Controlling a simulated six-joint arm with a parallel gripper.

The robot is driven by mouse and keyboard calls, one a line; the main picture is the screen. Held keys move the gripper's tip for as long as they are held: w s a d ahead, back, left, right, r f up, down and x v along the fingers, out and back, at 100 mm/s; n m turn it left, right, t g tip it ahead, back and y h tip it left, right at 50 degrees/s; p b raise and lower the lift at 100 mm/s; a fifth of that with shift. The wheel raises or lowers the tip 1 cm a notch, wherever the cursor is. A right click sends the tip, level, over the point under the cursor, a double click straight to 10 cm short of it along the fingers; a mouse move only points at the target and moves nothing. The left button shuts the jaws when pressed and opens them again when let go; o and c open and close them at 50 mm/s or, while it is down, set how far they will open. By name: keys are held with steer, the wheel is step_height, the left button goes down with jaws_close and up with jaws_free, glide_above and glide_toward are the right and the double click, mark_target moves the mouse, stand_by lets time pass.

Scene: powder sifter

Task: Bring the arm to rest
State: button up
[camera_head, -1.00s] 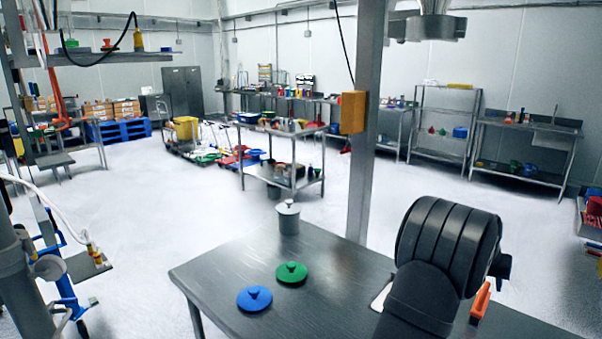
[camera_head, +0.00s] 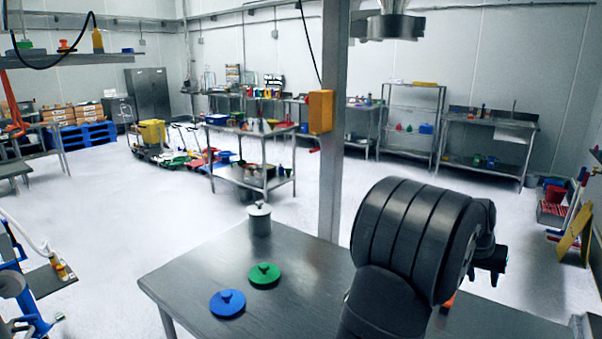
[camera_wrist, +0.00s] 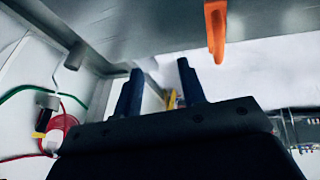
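My arm rises at the lower right of the head view, in front of the metal table (camera_head: 190,278). My gripper (camera_head: 488,268) shows there only in part, at the right of the wrist housing, dark and empty-looking. In the wrist view my gripper's two dark fingers (camera_wrist: 160,66) stand apart with nothing between them. On the table are a blue lid (camera_head: 227,304), a green lid (camera_head: 264,275) and a grey lidded pot (camera_head: 259,220), all well to the left of my arm.
An orange object (camera_head: 448,302) is mostly hidden behind my arm; an orange piece (camera_wrist: 216,30) hangs near the fingers in the wrist view. A metal post (camera_head: 332,150) with an orange box (camera_head: 321,111) stands behind the table. The table's left part is mostly clear.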

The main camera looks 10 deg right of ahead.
steer(key=w+a+f+m+g, duration=0.1)
steer(key=w+a+m, duration=0.2)
steer(key=a, duration=0.4)
steer(key=w+a+f+m+g+y, duration=0.1)
steer(key=w+a+f+m+g, duration=0.1)
steer(key=a+m, duration=0.4)
steer(key=w+a+f+m+g+y, duration=0.1)
steer(key=w+a+m, duration=0.3)
steer(key=a, duration=0.5)
steer(key=shift+w+f+m+g, duration=0.2)
steer(key=shift+f+m+g, duration=0.3)
steer(key=shift+f+g, duration=0.1)
steer(key=shift+a, duration=0.1)
